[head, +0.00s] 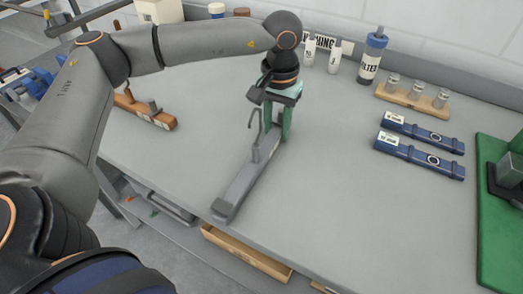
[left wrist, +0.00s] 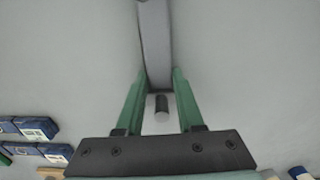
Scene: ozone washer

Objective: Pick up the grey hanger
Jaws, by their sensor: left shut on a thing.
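The grey hanger (head: 240,186) is a long grey bar with a thin hook, slanting across the middle of the worktop toward its front edge in the head view. My left gripper (head: 278,132) points down at its far end, with green fingers on either side of it. In the left wrist view the grey hanger (left wrist: 155,45) runs up from between the green fingertips of my left gripper (left wrist: 158,75), which is shut on it. Whether the hanger touches the worktop or is slightly above it is hard to tell. My right gripper is not in view.
A brown hanger (head: 147,112) lies to the left on the grey worktop (head: 330,190). Two blue cases (head: 420,156) lie to the right, near a wooden holder with glass jars (head: 412,104). A labelled bottle (head: 372,57) stands behind. A green board (head: 495,235) is at far right.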

